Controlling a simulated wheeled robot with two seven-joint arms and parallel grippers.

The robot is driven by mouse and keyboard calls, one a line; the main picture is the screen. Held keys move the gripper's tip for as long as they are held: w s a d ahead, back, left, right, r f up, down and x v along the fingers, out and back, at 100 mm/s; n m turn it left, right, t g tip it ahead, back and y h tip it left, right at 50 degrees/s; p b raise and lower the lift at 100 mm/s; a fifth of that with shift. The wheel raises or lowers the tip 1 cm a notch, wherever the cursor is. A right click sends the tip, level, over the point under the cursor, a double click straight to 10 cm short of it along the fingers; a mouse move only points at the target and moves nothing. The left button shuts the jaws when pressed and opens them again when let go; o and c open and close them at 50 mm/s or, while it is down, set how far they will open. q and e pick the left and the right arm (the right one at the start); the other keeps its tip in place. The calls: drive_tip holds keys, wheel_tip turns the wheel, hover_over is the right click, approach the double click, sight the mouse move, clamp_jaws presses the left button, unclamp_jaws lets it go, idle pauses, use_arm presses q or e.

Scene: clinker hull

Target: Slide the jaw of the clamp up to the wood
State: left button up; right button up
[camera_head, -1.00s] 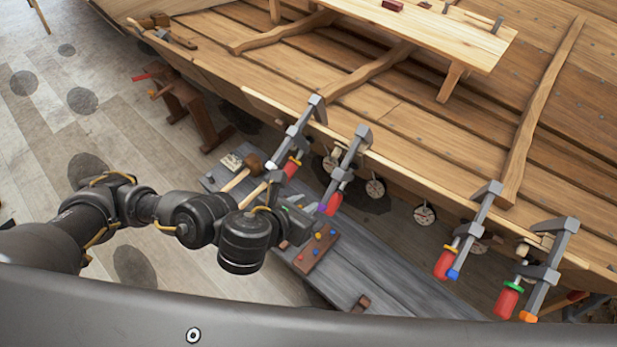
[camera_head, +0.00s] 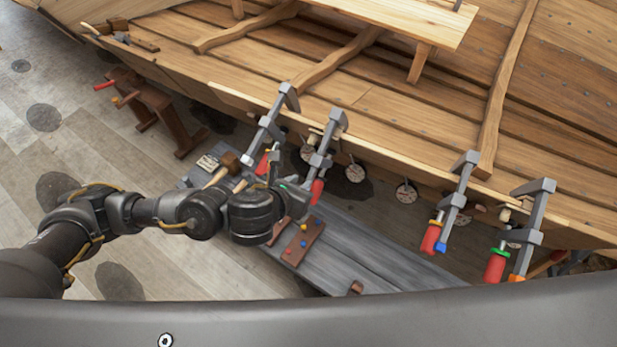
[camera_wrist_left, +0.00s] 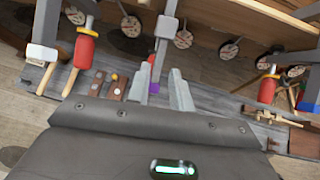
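Several grey bar clamps with red handles hang along the hull's wooden plank edge (camera_head: 390,165). The clamp (camera_head: 322,155) second from left has a purple bar end, which shows in the left wrist view (camera_wrist_left: 153,88). My left gripper (camera_head: 282,172) is beside this clamp's lower part, below the plank. In the wrist view its two fingers (camera_wrist_left: 163,80) stand apart, with the purple end and part of the red handle seen between them. I cannot tell whether they touch the clamp. The clamp's sliding jaw is partly hidden in the head view. My right gripper is not in view.
The leftmost clamp (camera_head: 268,132) hangs close to my left gripper. Two more clamps (camera_head: 455,205) (camera_head: 527,235) hang to the right. A grey bench (camera_head: 350,250) with a brown peg board (camera_head: 302,243) and mallets lies below.

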sight(314, 166)
use_arm(q)
drive_tip(key=b+x, duration=0.1)
drive_tip(key=x, duration=0.3)
drive_tip(key=shift+w+d+f, duration=0.1)
drive_tip(key=shift+f, duration=0.05)
drive_tip(key=shift+b+x, duration=0.3)
drive_tip(key=shift+x, duration=0.7)
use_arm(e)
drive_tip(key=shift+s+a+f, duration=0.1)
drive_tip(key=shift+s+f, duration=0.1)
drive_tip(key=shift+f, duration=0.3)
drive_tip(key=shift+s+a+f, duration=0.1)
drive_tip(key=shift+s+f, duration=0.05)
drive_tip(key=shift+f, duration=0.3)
use_arm(q)
drive_tip(key=shift+c, duration=0.4)
drive_tip(key=shift+w+d+r+p, duration=0.2)
drive_tip(key=shift+w+p, duration=0.05)
drive_tip(key=shift+w, duration=0.1)
drive_tip(key=shift+w+d+r+p, duration=0.15)
drive_tip(key=shift+w+d+p, duration=0.1)
drive_tip(key=shift+w, duration=0.1)
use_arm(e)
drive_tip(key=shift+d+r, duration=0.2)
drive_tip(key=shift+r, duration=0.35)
